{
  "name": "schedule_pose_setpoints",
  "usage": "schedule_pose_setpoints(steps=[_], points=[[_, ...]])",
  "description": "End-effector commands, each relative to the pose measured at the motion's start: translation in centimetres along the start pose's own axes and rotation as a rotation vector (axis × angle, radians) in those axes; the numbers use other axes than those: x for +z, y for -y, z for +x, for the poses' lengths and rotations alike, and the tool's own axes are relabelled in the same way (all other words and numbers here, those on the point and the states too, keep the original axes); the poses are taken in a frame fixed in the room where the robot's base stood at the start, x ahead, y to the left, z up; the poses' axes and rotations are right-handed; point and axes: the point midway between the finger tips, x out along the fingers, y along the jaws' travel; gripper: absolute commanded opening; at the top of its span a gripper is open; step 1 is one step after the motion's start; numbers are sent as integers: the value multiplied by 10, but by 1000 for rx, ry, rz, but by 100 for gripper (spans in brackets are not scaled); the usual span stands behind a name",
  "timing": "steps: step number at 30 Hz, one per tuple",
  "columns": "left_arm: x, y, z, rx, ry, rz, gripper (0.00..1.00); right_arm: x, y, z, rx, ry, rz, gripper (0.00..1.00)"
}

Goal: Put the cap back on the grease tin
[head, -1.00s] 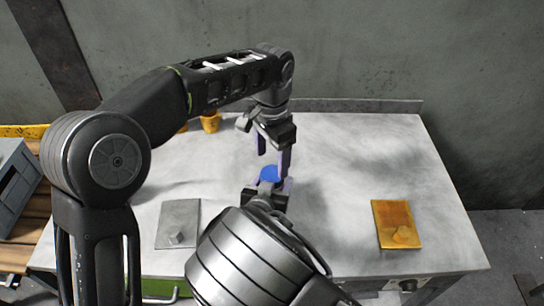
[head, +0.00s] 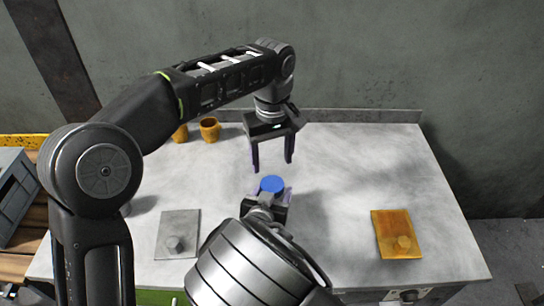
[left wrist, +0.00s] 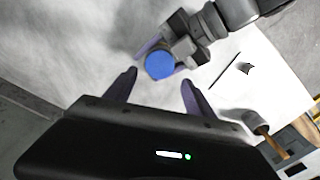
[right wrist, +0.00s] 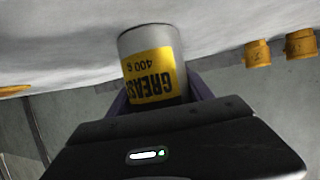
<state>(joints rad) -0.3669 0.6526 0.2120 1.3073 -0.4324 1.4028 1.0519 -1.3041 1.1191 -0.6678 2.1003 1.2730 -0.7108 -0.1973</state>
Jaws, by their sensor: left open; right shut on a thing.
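The grease tin (right wrist: 148,85) is a grey cylinder with a yellow label, upside down in the right wrist view. My right gripper (right wrist: 157,93) is shut around its side. The round blue cap (head: 271,184) lies at the tin's top in the head view. It also shows as a blue disc (left wrist: 159,65) in the left wrist view; whether it is fully seated I cannot tell.
The grey table (head: 340,170) has free room right and behind. Two orange cups (head: 209,130) stand at the back left. A grey plate with a knob (head: 179,225) lies front left, an orange one (head: 391,222) front right. A grey container (head: 16,195) stands beyond the left edge.

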Motion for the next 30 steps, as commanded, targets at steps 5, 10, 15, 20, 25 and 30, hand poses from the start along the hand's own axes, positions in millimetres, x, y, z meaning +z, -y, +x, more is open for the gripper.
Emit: schedule_pose_setpoints(steps=[5,10,15,20,25,30], points=[[0,0,0,0,0,-10,63,0,0,0,1,-1,1,0],[0,0,1,0,1,-9,63,0,0,0,0,-1,1,0],[0,0,8,-1,1,-8,63,0,0,0,0,-1,1,0],[0,0,27,-1,3,-9,63,0,0,0,0,-1,1,0],[0,0,52,-2,2,-7,63,0,0,0,0,-1,1,0],[0,0,72,-2,2,-9,63,-1,0,0,0,-1,1,0]])
